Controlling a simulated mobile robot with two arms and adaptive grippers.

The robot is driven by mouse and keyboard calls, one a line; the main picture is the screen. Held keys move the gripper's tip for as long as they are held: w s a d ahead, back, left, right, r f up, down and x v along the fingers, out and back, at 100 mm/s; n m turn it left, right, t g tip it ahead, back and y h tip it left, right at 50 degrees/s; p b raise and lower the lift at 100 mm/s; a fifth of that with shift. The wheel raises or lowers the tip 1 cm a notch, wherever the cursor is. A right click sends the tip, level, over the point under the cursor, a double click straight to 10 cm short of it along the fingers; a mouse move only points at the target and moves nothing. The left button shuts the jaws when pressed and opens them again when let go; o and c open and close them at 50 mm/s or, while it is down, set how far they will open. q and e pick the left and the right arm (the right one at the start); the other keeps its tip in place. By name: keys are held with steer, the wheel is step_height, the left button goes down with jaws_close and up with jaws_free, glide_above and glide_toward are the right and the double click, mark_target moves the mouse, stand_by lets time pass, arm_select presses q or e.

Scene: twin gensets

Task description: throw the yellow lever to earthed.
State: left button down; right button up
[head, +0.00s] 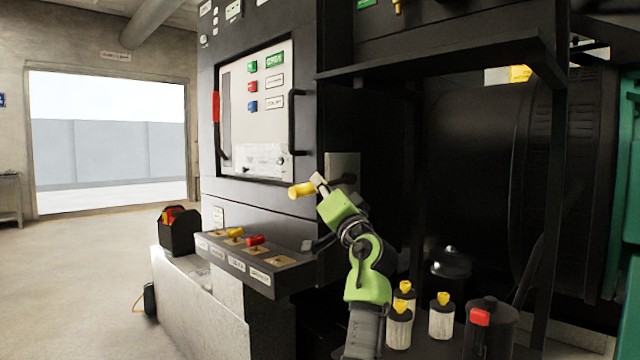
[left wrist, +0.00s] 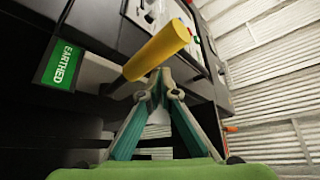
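The yellow lever (head: 301,189) sticks out to the left from the side of the dark cabinet, in front of a grey plate (head: 343,165). In the left wrist view its yellow handle (left wrist: 157,50) slants up to the right, with a grey shank at its lower left. A green EARTHED label (left wrist: 62,63) is beside that shank. My left gripper (head: 320,182) is at the handle; it also shows in the left wrist view (left wrist: 160,76). Its fingertips are drawn together just under the handle and seem to touch it, with nothing seen between them. My right gripper is not in view.
A ledge with small red and yellow levers (head: 255,240) juts out below the cabinet panel (head: 257,110). A black tool caddy (head: 179,232) is left. Open floor lies far left.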

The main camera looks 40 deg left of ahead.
arm_select(q)
steer(key=shift+w+a+f, duration=0.1)
steer(key=shift+f, duration=0.55)
steer(key=r+v, duration=0.1)
steer(key=v, duration=1)
steer(key=shift+s+d, duration=0.3)
steer(key=shift+d, duration=0.25)
steer(key=shift+f, duration=0.1)
